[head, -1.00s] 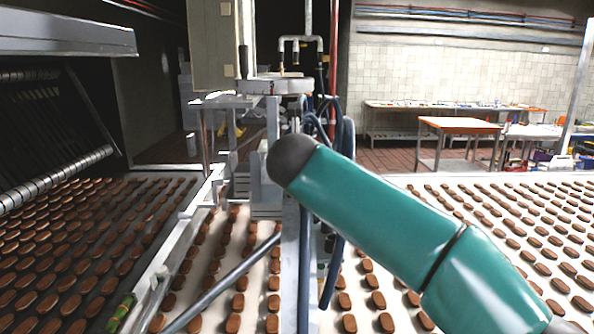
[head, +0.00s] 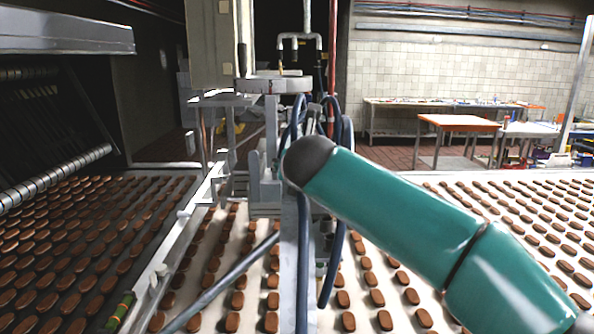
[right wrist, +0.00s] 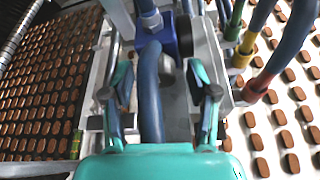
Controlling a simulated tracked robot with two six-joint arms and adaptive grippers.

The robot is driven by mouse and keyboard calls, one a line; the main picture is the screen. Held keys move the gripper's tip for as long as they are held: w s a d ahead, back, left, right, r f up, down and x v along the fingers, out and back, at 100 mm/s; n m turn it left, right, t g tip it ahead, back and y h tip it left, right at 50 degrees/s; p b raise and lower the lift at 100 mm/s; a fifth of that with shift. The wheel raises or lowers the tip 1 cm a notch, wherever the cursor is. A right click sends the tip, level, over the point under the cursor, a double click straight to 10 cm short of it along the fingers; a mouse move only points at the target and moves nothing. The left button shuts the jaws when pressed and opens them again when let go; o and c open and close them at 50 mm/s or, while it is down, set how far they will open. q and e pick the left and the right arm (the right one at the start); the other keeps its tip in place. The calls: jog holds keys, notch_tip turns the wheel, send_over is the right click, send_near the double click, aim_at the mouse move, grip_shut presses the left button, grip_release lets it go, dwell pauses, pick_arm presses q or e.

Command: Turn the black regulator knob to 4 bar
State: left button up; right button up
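In the right wrist view a blue regulator-like body (right wrist: 160,32) stands ahead of my right gripper (right wrist: 161,80). A dark rounded part (right wrist: 206,45) sits beside it on the right; it may be the black knob, but I cannot tell for sure. The gripper's teal fingers are spread apart, with a thick blue hose (right wrist: 151,95) running between them in the picture. I see no grip on anything. No scale or bar reading is legible. In the head view my right arm covers the area in front of the machine, and I cannot make out the knob. My left gripper is out of view.
Blue hoses (head: 331,262) hang close to my right arm. Hose ends with green, yellow and red collars (right wrist: 244,60) lie right of the gripper. Conveyors with brown biscuits (head: 85,240) spread on both sides. An orange table (head: 459,123) stands at the back right.

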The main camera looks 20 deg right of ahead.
jog(key=v, duration=1.1)
jog(key=shift+a, duration=0.15)
jog(key=shift+s+r, duration=0.15)
jog(key=shift+s, duration=0.3)
